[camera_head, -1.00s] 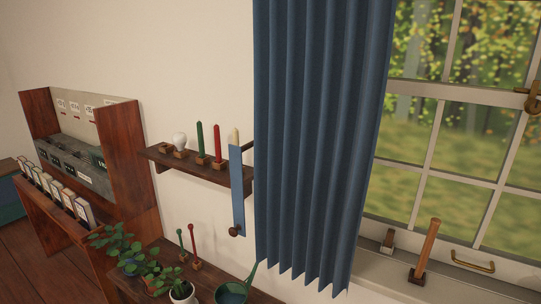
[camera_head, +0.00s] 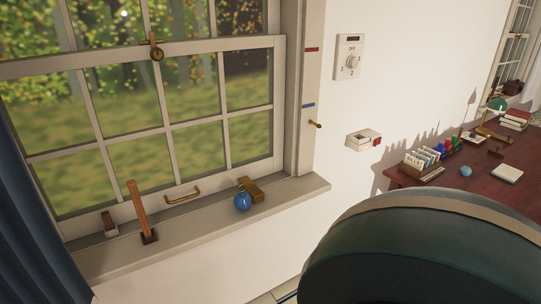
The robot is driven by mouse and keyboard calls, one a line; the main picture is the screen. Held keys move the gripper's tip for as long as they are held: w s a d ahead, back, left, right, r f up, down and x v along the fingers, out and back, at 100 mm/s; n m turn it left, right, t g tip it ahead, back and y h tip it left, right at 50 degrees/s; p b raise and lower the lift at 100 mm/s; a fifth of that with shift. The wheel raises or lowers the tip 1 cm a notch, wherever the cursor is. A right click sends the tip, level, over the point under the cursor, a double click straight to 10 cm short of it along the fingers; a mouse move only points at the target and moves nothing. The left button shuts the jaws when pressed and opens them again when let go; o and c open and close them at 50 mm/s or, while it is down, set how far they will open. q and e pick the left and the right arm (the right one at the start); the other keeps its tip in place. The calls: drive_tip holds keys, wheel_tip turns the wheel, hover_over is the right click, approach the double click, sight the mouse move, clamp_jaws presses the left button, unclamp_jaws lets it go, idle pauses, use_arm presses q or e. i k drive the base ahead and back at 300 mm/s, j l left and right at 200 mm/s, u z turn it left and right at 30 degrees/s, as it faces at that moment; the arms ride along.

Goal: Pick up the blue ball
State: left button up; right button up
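A shiny blue ball (camera_head: 242,201) sits on the window sill (camera_head: 293,196), near its right part. It touches or stands just in front of a small brass-brown block (camera_head: 254,190); I cannot tell which. A smaller light-blue round thing (camera_head: 465,171) lies on the red-brown desk at the far right. Neither of my grippers shows in the view.
A wooden stick on a dark base (camera_head: 148,236) and a small block (camera_head: 110,224) stand on the sill to the left. A large dark green rounded object (camera_head: 420,250) fills the lower right. The desk (camera_head: 520,160) holds books. A blue curtain (camera_head: 30,200) hangs left.

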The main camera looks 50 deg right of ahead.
sight(242, 201)
drive_tip(key=z, duration=1.5)
